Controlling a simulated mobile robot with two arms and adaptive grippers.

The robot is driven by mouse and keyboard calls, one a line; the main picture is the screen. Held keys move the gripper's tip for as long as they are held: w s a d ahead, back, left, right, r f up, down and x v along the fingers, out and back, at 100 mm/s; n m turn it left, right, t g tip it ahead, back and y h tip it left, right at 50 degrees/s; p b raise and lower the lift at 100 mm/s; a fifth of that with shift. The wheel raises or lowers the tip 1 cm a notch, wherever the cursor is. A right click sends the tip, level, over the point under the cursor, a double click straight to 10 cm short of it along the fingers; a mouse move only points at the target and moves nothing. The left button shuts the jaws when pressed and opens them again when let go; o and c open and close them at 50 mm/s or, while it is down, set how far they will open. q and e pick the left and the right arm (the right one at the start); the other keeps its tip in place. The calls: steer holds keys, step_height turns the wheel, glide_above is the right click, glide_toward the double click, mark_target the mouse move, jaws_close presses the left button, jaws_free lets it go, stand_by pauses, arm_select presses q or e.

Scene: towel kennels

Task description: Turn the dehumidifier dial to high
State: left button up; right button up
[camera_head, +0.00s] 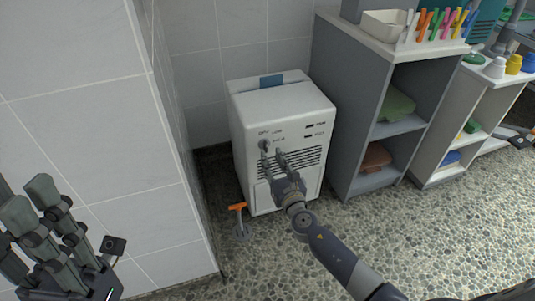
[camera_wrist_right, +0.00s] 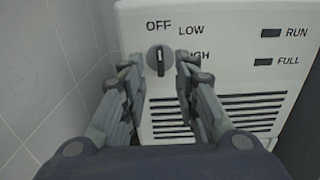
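The dehumidifier (camera_head: 247,108) is a white box on the floor in the corner. In the right wrist view, its dark grey dial (camera_wrist_right: 159,60) sits below the OFF label, with LOW and HIGH to its upper right and right. The dial's ridge stands about vertical, in line with OFF. My right gripper (camera_wrist_right: 158,68) is open, with one finger on each side of the dial and small gaps showing. It also shows at the front panel in the head view (camera_head: 273,152). My left gripper (camera_head: 28,200) is at the lower left, fingers apart and empty, away from the dehumidifier.
A tiled wall (camera_head: 95,110) stands close on the left. A grey shelf unit (camera_head: 346,95) stands close on the right, with a white bin (camera_head: 385,25) and coloured pegs on top. An orange-handled tool (camera_head: 238,207) is beside the dehumidifier's lower left. The pebbled floor in front is clear.

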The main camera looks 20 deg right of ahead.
mark_target(267, 148)
steer(key=shift+w+b, duration=0.35)
steer(key=shift+w, duration=1.8)
jaws_close()
